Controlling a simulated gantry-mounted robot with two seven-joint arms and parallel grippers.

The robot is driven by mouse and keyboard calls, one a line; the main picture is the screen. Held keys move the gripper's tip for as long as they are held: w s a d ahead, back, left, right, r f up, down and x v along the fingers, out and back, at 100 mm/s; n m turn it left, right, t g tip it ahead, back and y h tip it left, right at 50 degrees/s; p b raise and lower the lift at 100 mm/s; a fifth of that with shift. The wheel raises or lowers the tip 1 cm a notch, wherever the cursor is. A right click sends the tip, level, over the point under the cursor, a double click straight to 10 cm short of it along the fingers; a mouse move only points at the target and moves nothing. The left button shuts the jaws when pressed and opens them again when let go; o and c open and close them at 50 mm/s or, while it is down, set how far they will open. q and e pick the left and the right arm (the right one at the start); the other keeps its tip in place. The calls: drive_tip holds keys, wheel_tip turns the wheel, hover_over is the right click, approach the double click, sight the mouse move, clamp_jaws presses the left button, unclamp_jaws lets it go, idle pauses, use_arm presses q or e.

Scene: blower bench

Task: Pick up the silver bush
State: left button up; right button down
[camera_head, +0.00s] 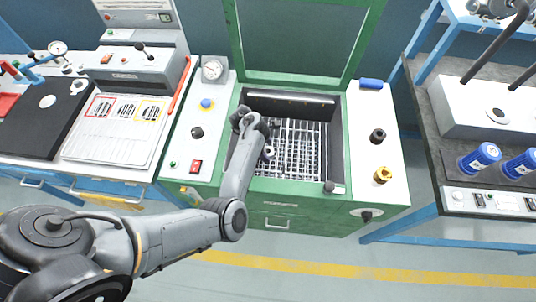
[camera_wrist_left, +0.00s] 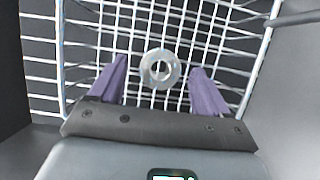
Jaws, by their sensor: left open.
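The silver bush (camera_wrist_left: 160,68) is a small round ring with a central hole. In the left wrist view it lies on the white wire grid of a basket (camera_wrist_left: 44,64). My left gripper (camera_wrist_left: 159,76) is open, with one purple finger on each side of the bush and a visible gap to each. In the head view my left gripper (camera_head: 268,151) reaches down into the green blower cabinet (camera_head: 262,187), over its wire basket (camera_head: 305,150). My right gripper is not in view.
The cabinet's green-framed lid (camera_head: 303,82) stands raised at the back. Its walls surround the basket closely. A black knob (camera_head: 377,136), a brass part (camera_head: 382,175) and a blue item (camera_head: 371,84) sit on the right panel. A gauge (camera_head: 212,69) stands on the left panel.

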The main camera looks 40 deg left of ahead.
use_arm(q)
drive_tip(key=shift+b+x, duration=0.4)
drive_tip(key=shift+x, duration=0.8)
drive_tip(key=shift+d, duration=0.1)
drive_tip(key=shift+c, duration=0.2)
drive_tip(key=shift+r, duration=0.1)
drive_tip(key=c, duration=1.3)
